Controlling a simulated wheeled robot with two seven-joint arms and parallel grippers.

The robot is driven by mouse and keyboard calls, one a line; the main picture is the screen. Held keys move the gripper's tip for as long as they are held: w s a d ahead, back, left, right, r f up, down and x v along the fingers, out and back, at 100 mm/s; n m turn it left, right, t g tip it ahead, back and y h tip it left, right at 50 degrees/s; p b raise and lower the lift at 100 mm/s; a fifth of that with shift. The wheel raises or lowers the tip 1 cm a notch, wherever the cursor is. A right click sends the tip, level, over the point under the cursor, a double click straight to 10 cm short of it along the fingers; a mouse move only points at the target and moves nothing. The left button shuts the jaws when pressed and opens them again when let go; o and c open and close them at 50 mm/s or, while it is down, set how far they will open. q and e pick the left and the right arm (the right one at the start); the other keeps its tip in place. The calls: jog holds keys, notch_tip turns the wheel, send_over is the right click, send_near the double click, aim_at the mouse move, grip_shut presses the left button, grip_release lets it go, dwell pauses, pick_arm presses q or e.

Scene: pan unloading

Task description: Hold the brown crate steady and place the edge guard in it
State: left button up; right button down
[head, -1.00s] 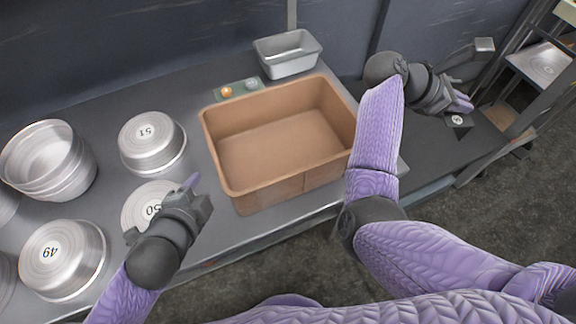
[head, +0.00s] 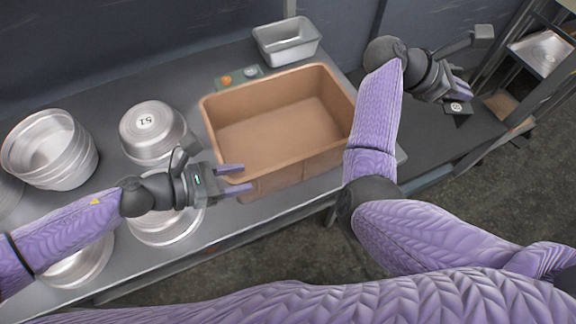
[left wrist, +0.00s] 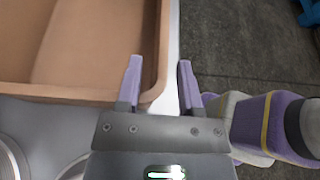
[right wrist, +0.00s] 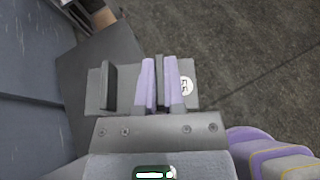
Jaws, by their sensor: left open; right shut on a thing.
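The brown crate (head: 285,172) stands empty on the grey counter. My left gripper (head: 243,178) is open at its near left corner. In the left wrist view the crate's rim (left wrist: 158,88) lies between the spread purple fingers (left wrist: 158,68), one on the inner side and one outside. My right gripper (head: 463,92) is shut on the edge guard (head: 457,109), a dark grey piece with a round white label, held right of the crate. In the right wrist view the fingers (right wrist: 160,70) pinch an upright fin of the edge guard (right wrist: 107,92).
Round metal pans (head: 152,130) and a pan stack (head: 50,150) stand left of the crate. A small metal loaf tin (head: 286,42) is behind it, with a small green panel (head: 238,79) nearby. A shelf rack (head: 540,55) stands at right.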

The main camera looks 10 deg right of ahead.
pick_arm(q)
jog(key=shift+x, duration=1.4)
grip_shut()
